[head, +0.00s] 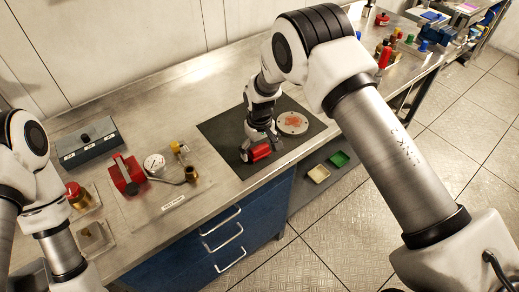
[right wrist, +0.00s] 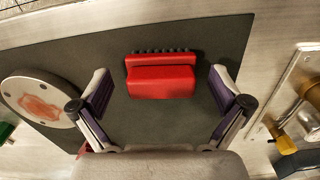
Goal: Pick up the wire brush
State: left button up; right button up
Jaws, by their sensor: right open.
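The wire brush (head: 260,153) has a red block body and lies on the dark mat (head: 219,130) on the metal bench. In the right wrist view the brush (right wrist: 161,80) shows a row of dark bristles along its far edge. My right gripper (head: 256,152) is over the mat at the brush. In the right wrist view my right gripper (right wrist: 162,83) is open, with one finger on each side of the brush and clear gaps between. My left arm shows at the left edge of the head view, but its gripper is not in view.
A round metal disc (head: 292,123) with a reddish patch lies on the mat close to the gripper. A plate with a gauge (head: 154,163) and brass fittings stands left of the mat. A grey box (head: 88,143) is further left. Bottles (head: 384,57) stand at the right.

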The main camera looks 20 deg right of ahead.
aim_at(260, 147)
jog(key=shift+s+a+r, duration=0.1)
jog(key=c, duration=1.3)
jog(key=shift+r+b, duration=0.5)
jog(key=shift+b, duration=0.05)
notch_tip(260, 147, up, 2)
jog(key=shift+r+b, duration=0.1)
jog(key=shift+b, duration=0.6)
jog(key=s+d+r+b, duration=0.1)
jog(key=s+d+b, duration=0.1)
jog(key=s, duration=0.5)
jog(key=s+d+b, duration=0.2)
jog(key=s+d, duration=0.1)
jog(key=s, duration=0.5)
jog(key=shift+d+r, duration=0.3)
jog(key=shift+r, duration=0.05)
